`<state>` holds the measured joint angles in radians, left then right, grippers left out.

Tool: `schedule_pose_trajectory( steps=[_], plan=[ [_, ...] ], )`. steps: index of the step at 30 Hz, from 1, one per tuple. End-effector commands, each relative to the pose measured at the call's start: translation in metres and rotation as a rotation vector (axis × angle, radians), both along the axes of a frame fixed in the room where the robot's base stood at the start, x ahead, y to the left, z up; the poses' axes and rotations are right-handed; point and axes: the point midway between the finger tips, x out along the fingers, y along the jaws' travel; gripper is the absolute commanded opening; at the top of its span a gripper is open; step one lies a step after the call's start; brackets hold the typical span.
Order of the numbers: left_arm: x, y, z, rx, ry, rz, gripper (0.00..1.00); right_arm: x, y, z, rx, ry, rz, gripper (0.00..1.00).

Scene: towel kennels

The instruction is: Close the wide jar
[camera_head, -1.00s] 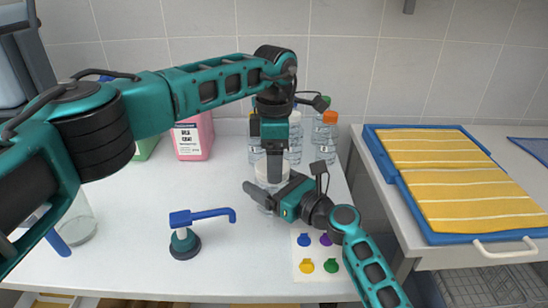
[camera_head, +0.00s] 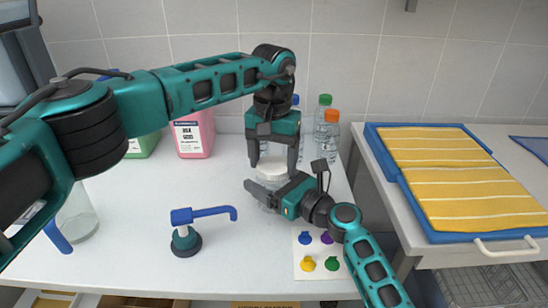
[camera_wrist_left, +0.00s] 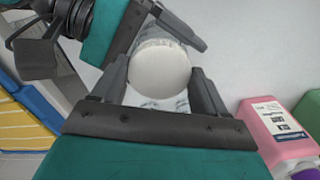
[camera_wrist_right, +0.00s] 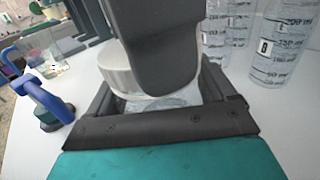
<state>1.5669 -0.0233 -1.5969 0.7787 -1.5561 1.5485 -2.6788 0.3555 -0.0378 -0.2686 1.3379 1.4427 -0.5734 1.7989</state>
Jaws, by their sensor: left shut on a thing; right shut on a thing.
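The wide jar (camera_head: 262,203) is clear and stands upright on the white counter under a round white lid (camera_head: 272,168). The lid sits at the jar's mouth and shows from above in the left wrist view (camera_wrist_left: 160,68). My left gripper (camera_head: 272,172) points straight down from above, its two fingers shut on opposite sides of the lid. My right gripper (camera_head: 266,192) comes in low from the right, shut on the jar's body below the lid. In the right wrist view a dark left finger hides part of the lid (camera_wrist_right: 120,78). The seam between lid and jar is mostly hidden.
Clear bottles (camera_head: 327,138) stand close behind the jar. A pink jug (camera_head: 192,138) and green jug (camera_head: 143,148) stand back left. A blue-spouted pump (camera_head: 186,240) is front left, a spotted card (camera_head: 310,275) front right. A blue tray (camera_head: 408,205) with a yellow towel lies right, across a gap.

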Motion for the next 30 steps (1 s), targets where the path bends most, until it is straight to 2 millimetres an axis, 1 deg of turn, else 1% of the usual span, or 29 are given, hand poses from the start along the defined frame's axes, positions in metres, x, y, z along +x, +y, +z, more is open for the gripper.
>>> schedule_pose_trajectory(
  steps=[1, 4, 7, 14, 15, 21, 23, 30],
  plan=[
    [-0.0003, -0.0004, 0.0008, -0.002, 0.001, -0.056, 0.41, -0.0001, -0.0003, -0.0017, -0.002, 0.003, -0.001, 0.0],
    [-0.0002, -0.0002, 0.0008, -0.002, 0.001, -0.13, 0.41, -0.0002, -0.0004, -0.0017, -0.002, 0.003, -0.001, 0.0],
    [-0.0002, -0.0002, 0.0008, -0.002, 0.001, -0.156, 0.41, -0.0002, -0.0004, -0.0018, -0.002, 0.003, -0.001, 0.0],
    [-0.0002, -0.0002, 0.0008, -0.002, 0.001, -0.155, 0.41, -0.0001, -0.0004, -0.0019, -0.002, 0.004, -0.001, 0.0],
    [-0.0002, -0.0002, 0.0008, -0.002, 0.001, -0.155, 0.75, -0.0001, -0.0004, -0.0019, -0.002, 0.004, -0.001, 0.0],
    [-0.0001, -0.0001, 0.0005, -0.001, 0.0, -0.154, 0.94, -0.0002, -0.0004, -0.0019, -0.002, 0.003, -0.001, 0.0],
    [-0.0001, 0.0, 0.0004, -0.001, 0.0, -0.153, 0.99, -0.0002, -0.0004, -0.0019, -0.002, 0.003, 0.0, 0.0],
    [0.0001, 0.0003, 0.001, -0.001, 0.0, -0.152, 0.99, -0.0002, -0.0004, -0.0018, -0.002, 0.003, 0.0, 0.0]
  ],
)
